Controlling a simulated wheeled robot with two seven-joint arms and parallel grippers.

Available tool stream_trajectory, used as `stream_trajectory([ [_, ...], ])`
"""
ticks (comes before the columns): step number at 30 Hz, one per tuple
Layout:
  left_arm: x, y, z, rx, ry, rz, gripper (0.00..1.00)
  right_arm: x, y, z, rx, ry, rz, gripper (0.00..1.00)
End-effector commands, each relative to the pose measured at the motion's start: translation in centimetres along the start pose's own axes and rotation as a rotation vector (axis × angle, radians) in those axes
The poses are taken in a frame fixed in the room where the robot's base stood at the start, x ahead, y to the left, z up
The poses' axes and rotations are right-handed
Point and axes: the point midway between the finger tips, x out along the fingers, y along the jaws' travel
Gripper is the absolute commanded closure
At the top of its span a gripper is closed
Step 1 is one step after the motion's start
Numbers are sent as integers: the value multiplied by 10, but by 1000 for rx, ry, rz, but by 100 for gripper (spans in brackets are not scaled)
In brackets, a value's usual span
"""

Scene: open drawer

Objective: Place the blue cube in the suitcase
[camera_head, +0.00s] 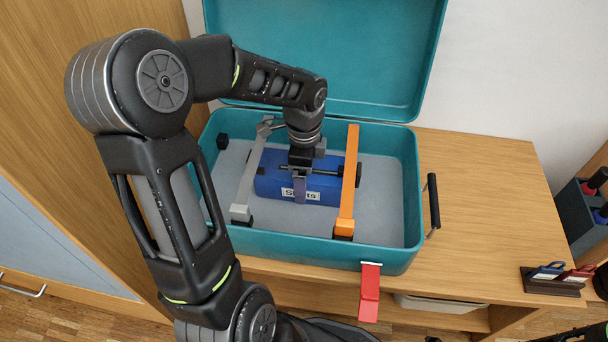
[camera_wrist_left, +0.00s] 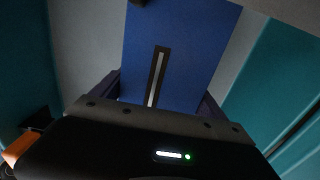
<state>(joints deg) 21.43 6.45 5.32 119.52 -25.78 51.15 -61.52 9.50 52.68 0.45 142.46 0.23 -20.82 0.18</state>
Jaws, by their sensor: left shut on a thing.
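The blue cube (camera_head: 325,188), a blue block with a white label, is inside the open teal suitcase (camera_head: 330,249), between a grey strap and an orange strap. My left gripper (camera_head: 300,180) reaches down from above and is shut on the blue cube, with one finger showing on the front face. In the left wrist view the blue cube (camera_wrist_left: 195,45) fills the space between the fingers, with teal walls on both sides. Whether its underside touches the suitcase floor is hidden. My right gripper is not in view.
The grey strap (camera_head: 248,184) and orange strap (camera_head: 349,180) stand close to either side of the cube. The teal lid (camera_head: 330,60) is raised behind. A red latch (camera_head: 370,292) hangs at the front. A small holder (camera_head: 553,283) sits at the right; the wooden top (camera_head: 490,200) is otherwise clear.

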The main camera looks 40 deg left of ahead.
Motion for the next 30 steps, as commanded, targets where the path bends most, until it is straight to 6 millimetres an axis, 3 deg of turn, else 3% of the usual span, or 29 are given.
stream_trajectory([
  [1, 2, 0, 0, 0, 0, 0, 73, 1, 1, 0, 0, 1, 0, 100],
  [2, 2, 0, 0, 0, 0, 1, 15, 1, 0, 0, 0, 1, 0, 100],
  [7, 2, 0, 0, 0, 0, 1, 1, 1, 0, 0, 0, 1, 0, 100],
  [15, 1, 0, 0, 0, 0, 0, 0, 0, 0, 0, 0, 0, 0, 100],
  [20, -10, 0, 0, 0, 0, -2, 0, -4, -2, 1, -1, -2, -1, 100],
  [30, -74, -1, 0, 1, 1, -4, 0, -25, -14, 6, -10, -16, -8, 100],
])
